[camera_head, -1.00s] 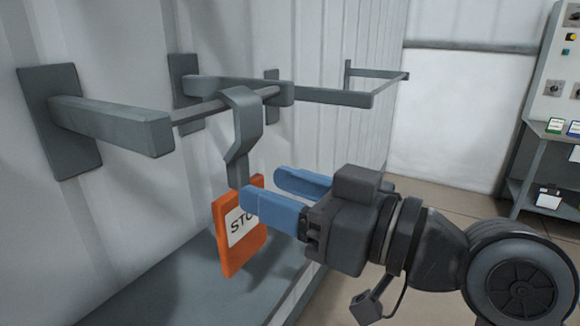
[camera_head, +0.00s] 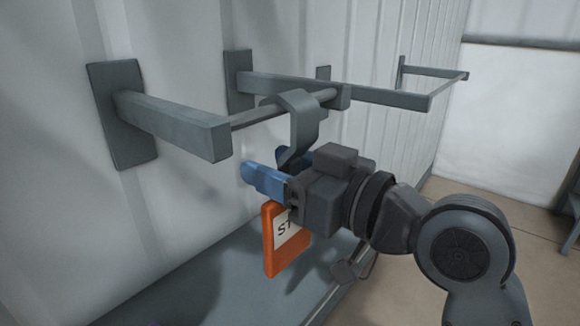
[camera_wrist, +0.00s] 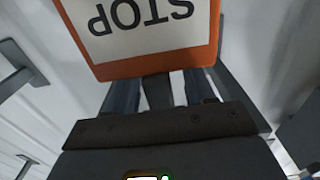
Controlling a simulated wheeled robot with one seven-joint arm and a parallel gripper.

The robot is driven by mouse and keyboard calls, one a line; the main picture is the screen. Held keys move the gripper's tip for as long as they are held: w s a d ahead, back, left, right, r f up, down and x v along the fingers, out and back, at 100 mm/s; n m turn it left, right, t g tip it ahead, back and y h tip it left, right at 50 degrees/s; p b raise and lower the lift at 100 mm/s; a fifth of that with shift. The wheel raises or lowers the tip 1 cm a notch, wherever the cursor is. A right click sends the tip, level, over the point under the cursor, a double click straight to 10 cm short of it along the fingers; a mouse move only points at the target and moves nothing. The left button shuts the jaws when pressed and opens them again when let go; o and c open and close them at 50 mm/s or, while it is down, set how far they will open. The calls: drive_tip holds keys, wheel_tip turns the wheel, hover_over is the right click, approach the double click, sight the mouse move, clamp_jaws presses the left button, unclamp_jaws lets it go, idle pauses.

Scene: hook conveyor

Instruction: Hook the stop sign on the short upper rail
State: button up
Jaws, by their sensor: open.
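The stop sign (camera_head: 285,245) is an orange plate with a white STOP label. Its grey hook (camera_head: 302,118) lies over the thin rod of the short upper rail (camera_head: 258,115), and the sign hangs below. My gripper (camera_head: 265,163) is open at the hook's lower stem, just above the plate. Its body hides the stem and part of the sign in the head view. In the wrist view, the sign (camera_wrist: 140,62) fills the top with its lettering upside down. The blue fingers show on either side of the grey stem (camera_wrist: 158,92); contact cannot be told.
The short rail's left bracket arm (camera_head: 165,120) juts from the wall close to my fingers. A longer rail (camera_head: 400,97) runs behind to the right. A grey ledge (camera_head: 190,285) lies below the sign. Open floor (camera_head: 510,210) is at the right.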

clamp_jaws()
idle(0.8)
idle(0.5)
